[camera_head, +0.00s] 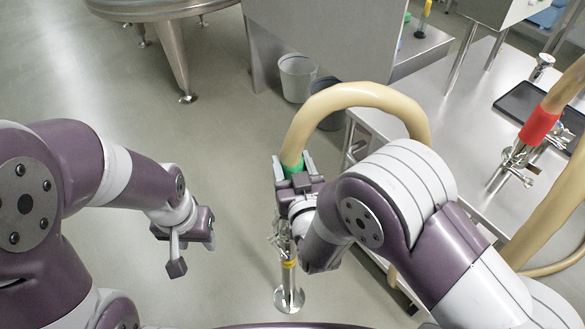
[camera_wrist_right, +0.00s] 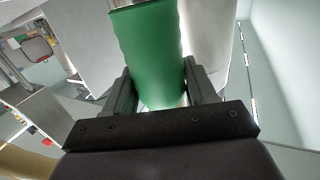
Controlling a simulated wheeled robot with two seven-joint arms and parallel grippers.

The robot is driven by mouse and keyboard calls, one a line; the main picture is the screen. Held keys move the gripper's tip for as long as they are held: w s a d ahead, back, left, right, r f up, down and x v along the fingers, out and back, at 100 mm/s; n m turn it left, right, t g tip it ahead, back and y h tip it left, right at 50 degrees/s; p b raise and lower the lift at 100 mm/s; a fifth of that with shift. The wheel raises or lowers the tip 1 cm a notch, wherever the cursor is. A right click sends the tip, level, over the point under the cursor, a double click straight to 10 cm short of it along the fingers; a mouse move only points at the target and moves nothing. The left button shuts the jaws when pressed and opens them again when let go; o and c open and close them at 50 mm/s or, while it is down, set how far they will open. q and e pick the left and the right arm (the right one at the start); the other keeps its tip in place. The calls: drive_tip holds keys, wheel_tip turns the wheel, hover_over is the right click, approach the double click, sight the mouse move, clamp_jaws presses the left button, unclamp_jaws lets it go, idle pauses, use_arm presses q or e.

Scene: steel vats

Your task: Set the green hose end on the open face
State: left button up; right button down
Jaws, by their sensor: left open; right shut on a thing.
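The green hose end (camera_head: 293,165) is the green sleeve at the near end of a thick tan hose (camera_head: 360,93). My right gripper (camera_head: 293,172) is shut on it, above the floor. In the right wrist view the green sleeve (camera_wrist_right: 150,50) fills the space between the two fingers. Below the gripper is an upright steel pipe (camera_head: 289,275) with a yellow band and a round disc at its bottom. The gripper hides where the hose end and pipe meet, so I cannot tell whether they touch or which part is the open face. My left gripper (camera_head: 177,255) is open and empty.
A steel table (camera_head: 470,115) at the right bears a black tray (camera_head: 520,105) and steel fittings. A red-sleeved hose (camera_head: 539,125) meets a fitting there. Buckets (camera_head: 297,77) stand behind the tan hose. A vat (camera_head: 165,30) stands at the back left. The floor between is clear.

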drive_tip(key=shift+w+a, duration=0.2)
drive_tip(key=shift+s+d+f+b, duration=0.1)
drive_tip(key=shift+s+f+b, duration=0.05)
drive_tip(key=shift+f+b, duration=0.35)
wheel_tip(320, 180, down, 4)
drive_tip(key=b, duration=0.3)
drive_tip(key=shift+b, duration=0.35)
drive_tip(key=shift+w+a+f+b, duration=0.25)
drive_tip(key=shift+a+f+b, duration=0.05)
drive_tip(key=shift+b, duration=0.05)
drive_tip(key=shift+w+a, duration=0.1)
drive_tip(key=shift+a, duration=0.1)
drive_tip(key=shift+f, duration=0.2)
idle(0.6)
drive_tip(key=shift+c, duration=1.4)
unclamp_jaws()
